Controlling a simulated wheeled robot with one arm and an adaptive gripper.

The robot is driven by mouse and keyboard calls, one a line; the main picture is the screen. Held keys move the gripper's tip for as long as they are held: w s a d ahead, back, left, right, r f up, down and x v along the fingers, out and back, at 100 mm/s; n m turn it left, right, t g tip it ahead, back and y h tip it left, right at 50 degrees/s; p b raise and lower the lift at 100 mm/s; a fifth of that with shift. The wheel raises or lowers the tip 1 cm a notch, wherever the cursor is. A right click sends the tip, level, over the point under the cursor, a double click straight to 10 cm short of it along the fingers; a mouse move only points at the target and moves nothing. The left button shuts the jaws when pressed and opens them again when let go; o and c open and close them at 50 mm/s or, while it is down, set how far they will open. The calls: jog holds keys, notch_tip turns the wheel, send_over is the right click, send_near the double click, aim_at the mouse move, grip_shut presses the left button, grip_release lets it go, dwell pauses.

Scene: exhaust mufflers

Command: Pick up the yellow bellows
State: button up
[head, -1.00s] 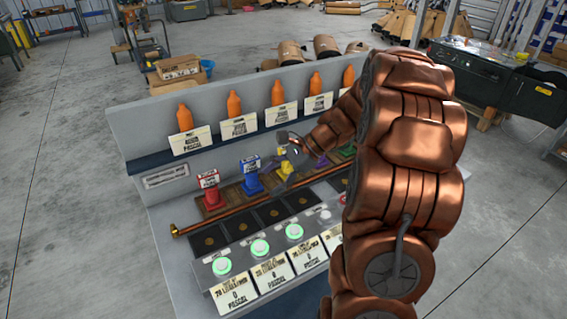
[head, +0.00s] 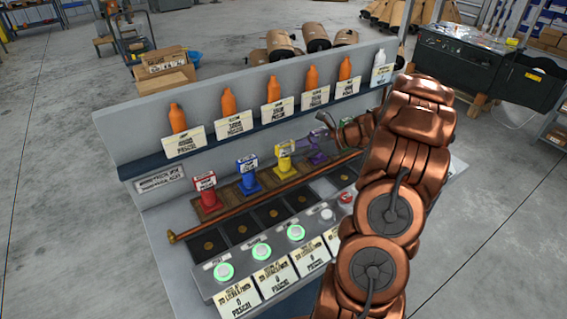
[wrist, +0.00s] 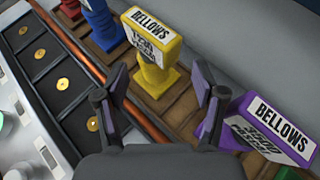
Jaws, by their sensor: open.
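The yellow bellows (head: 284,162) stands upright in the row on the wooden rack of the bench, between the blue and purple ones. It also shows in the wrist view (wrist: 155,62), its label reading "BELLOWS". My gripper (head: 312,142) is beside it to the right in the head view, over the purple bellows, which it partly covers. In the wrist view my gripper (wrist: 160,88) is open, its fingers spread with the yellow bellows ahead of the gap. The fingers look empty; I cannot tell whether they touch anything.
The purple bellows (wrist: 268,130) stands close to the right finger. The blue bellows (head: 247,176) and red bellows (head: 205,191) stand to the left. A copper rod (head: 230,217) runs in front of the row. Orange bottles (head: 273,89) line the shelf behind.

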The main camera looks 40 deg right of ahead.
aim_at(285, 156)
jog(key=p+x, duration=0.1)
jog(key=x, duration=0.3)
jog(key=shift+s+a+p, duration=0.1)
jog(key=shift+a+p, duration=0.3)
jog(key=shift+a, duration=0.1)
jog(key=shift+w+a+f, duration=0.2)
jog(key=shift+w+f, duration=0.05)
jog(key=shift+w, duration=0.05)
grip_shut()
